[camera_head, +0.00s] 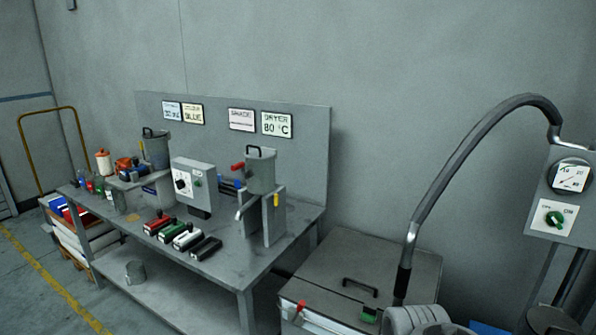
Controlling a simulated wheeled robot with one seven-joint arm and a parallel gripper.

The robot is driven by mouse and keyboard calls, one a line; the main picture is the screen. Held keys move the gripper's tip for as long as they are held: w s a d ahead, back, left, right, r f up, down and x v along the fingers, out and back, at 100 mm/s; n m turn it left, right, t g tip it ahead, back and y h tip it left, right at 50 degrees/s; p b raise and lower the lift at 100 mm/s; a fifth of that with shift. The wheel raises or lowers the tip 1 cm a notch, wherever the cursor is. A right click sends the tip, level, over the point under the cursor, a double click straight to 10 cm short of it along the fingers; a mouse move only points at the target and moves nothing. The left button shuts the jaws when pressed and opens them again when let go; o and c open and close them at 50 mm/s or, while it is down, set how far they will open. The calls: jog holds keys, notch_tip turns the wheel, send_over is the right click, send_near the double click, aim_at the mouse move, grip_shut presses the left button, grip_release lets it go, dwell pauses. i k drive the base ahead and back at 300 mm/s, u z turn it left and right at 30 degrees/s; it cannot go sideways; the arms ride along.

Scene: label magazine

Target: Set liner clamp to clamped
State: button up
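A grey lidded box (395,262) stands at the lower middle right, with a black handle on its lid. A small red lever-like part (299,308) sits at its front left edge, above something white (322,322). It may be the liner clamp, but no label shows and I cannot tell whether it is open or clamped. A small green part (368,314) sits on the front edge to its right. My gripper is not clearly in view. A grey rounded form at the bottom edge may be part of my arm.
A curved grey hose (455,160) comes down over the box's right side. A control panel (566,194) with a gauge and green knob stands right. A grey workbench (225,262) with hoppers and coloured blocks is left. Open floor (30,310) lies lower left.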

aim_at(302, 303)
jog(key=z, duration=0.05)
jog(key=k, duration=0.25)
jog(key=u, duration=0.8)
jog(key=i, duration=0.65)
jog(key=u, duration=0.55)
